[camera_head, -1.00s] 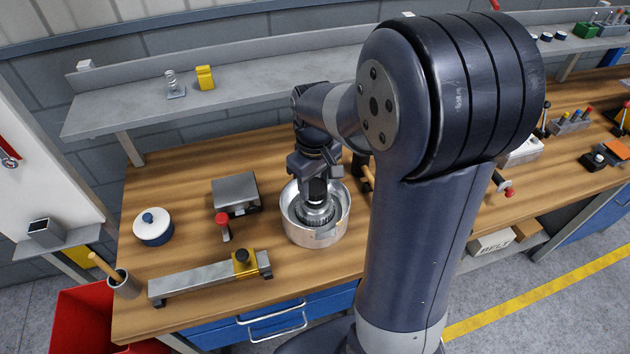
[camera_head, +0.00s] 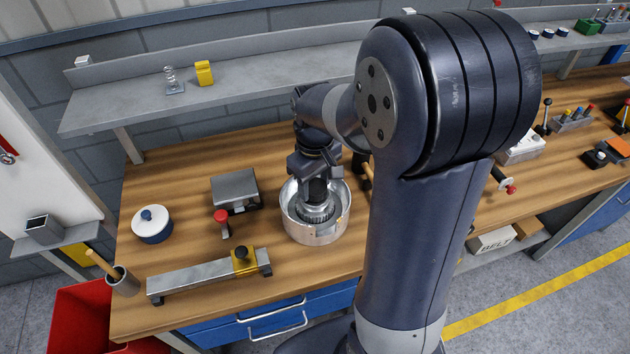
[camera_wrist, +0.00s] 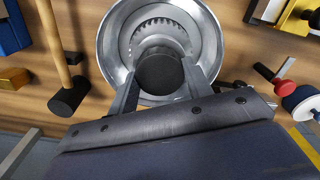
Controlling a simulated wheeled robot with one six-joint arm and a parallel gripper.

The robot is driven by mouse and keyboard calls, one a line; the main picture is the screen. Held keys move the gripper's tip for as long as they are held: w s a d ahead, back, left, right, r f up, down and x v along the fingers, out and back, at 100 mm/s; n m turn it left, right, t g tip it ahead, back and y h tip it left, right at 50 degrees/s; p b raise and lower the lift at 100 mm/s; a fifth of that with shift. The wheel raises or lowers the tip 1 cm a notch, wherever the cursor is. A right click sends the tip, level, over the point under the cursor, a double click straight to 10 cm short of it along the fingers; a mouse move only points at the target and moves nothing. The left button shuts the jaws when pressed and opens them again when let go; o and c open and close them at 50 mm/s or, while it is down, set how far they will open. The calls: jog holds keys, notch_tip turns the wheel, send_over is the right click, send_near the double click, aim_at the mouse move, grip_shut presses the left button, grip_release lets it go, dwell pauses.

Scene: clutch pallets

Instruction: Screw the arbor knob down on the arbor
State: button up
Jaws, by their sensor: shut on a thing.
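The arbor knob (camera_wrist: 160,72) is a dark, round, ridged cap seen from above in the wrist view. My gripper (camera_wrist: 161,84) is shut on it, with one finger on either side. The knob sits over the middle of a toothed metal ring (camera_wrist: 160,25) inside a round silver housing (camera_wrist: 205,25). The arbor is hidden beneath the knob, so I cannot tell how far down the knob sits. In the head view my gripper (camera_head: 316,193) points down into the silver housing (camera_head: 314,235) on the wooden bench.
Left of the housing are a grey block (camera_head: 235,188), a red-topped tool (camera_head: 221,217), a white-lidded blue pot (camera_head: 152,224) and a metal bar with a yellow clamp (camera_head: 210,275). A dark-headed mallet (camera_wrist: 68,98) lies close on the other side.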

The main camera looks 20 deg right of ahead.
jog(key=shift+f, duration=0.2)
jog(key=o, duration=1.1)
jog(key=c, duration=0.9)
jog(key=m, duration=1)
jog(key=o, duration=0.8)
